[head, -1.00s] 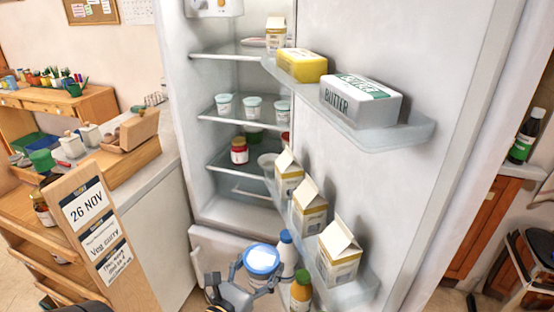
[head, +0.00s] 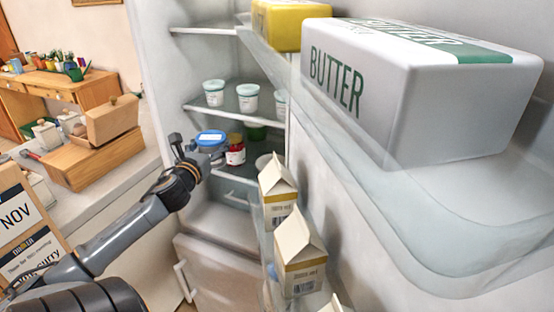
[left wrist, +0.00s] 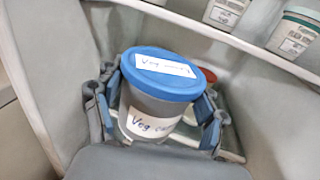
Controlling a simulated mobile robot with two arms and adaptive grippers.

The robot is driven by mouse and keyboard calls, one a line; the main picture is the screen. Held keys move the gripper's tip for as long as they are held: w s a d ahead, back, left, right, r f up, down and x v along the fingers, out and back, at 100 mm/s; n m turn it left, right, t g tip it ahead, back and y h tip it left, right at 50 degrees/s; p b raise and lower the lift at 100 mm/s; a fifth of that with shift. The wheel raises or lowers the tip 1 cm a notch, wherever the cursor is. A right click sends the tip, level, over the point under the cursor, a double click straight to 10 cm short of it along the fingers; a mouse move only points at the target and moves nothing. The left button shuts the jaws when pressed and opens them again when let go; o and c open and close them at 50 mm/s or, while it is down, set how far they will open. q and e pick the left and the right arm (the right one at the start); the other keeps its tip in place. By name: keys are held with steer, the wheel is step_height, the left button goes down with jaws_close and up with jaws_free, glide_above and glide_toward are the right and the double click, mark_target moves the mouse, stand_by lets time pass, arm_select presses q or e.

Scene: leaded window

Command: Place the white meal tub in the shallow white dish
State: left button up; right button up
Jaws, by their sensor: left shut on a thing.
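My left gripper (head: 192,150) is shut on the white meal tub (head: 210,137), which has a blue lid. In the left wrist view the tub (left wrist: 158,100) stands nearly upright between the fingers, with "Veg curry" on its labels. The gripper holds it at the fridge's opening, in front of the lower glass shelf. The shallow white dish (head: 263,161) appears to be on that shelf, right of the red jar, partly hidden by a door carton. My right gripper is not in view.
A red jar (head: 235,152) stands right beside the tub in the picture. White pots (head: 248,98) stand on the shelf above. The open door at right carries cartons (head: 299,258), a large butter pack (head: 400,85) and a yellow pack (head: 290,22).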

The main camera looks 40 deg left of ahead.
arm_select(q)
steer(key=w+d+p, duration=0.1)
steer(key=w+d, duration=0.3)
steer(key=w, duration=0.4)
steer(key=w+d+p, duration=0.1)
steer(key=w+d, duration=0.4)
steer(key=w, duration=0.3)
steer(key=f, duration=0.2)
steer(key=f+b, duration=0.1)
steer(key=f, duration=0.1)
steer(key=w+f, duration=0.1)
steer(key=f, duration=0.1)
steer(key=shift+w+d+f, duration=0.1)
steer(key=shift+w+f, duration=0.1)
steer(key=shift+f, duration=0.05)
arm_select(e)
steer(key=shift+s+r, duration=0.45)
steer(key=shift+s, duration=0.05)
